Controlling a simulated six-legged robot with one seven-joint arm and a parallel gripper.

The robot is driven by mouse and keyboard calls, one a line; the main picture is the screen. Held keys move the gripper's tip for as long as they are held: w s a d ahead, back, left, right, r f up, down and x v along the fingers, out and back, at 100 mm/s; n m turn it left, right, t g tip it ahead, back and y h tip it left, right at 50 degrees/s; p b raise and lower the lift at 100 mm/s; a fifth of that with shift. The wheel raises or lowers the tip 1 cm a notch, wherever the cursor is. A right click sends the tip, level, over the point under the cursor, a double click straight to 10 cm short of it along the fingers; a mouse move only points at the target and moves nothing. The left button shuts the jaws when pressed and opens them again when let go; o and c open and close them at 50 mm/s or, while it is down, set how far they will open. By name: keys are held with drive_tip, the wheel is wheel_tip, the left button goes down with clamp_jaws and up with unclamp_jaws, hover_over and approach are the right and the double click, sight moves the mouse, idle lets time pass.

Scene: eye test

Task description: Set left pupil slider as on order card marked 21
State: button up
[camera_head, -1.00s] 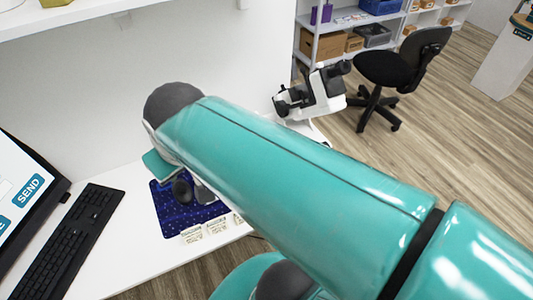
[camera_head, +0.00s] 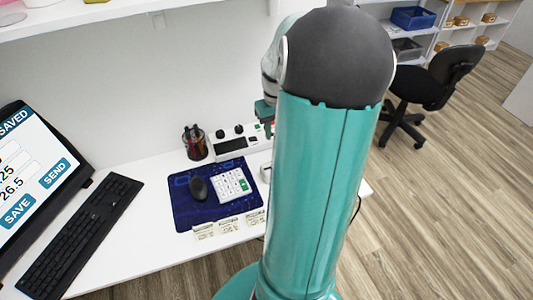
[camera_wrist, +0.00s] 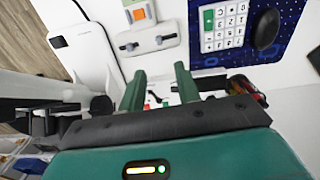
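In the wrist view, a small white panel (camera_wrist: 151,24) carries a pale slider bar with two dark knobs, left (camera_wrist: 128,47) and right (camera_wrist: 165,39), and an orange square. Which knob is the left pupil slider I cannot tell. My gripper (camera_wrist: 160,74) has its two green fingers apart, with nothing between them; they show below the panel, not touching the knobs. In the head view, my arm hides most of the gripper and the panel. Three order cards (camera_head: 204,231) (camera_head: 229,225) (camera_head: 254,217) stand along the desk's front edge; their numbers are too small to read.
A blue mat (camera_head: 184,208) holds a keypad (camera_head: 231,185) and mouse (camera_head: 198,188). A pen cup (camera_head: 195,147) and a console with black knobs (camera_head: 232,143) stand behind. The monitor (camera_head: 24,170) shows SAVED. A white device (camera_wrist: 82,55) is beside the panel.

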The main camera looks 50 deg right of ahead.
wheel_tip(320, 180, down, 14)
drive_tip(key=shift+s+d+r, duration=0.1)
idle(0.4)
clamp_jaws()
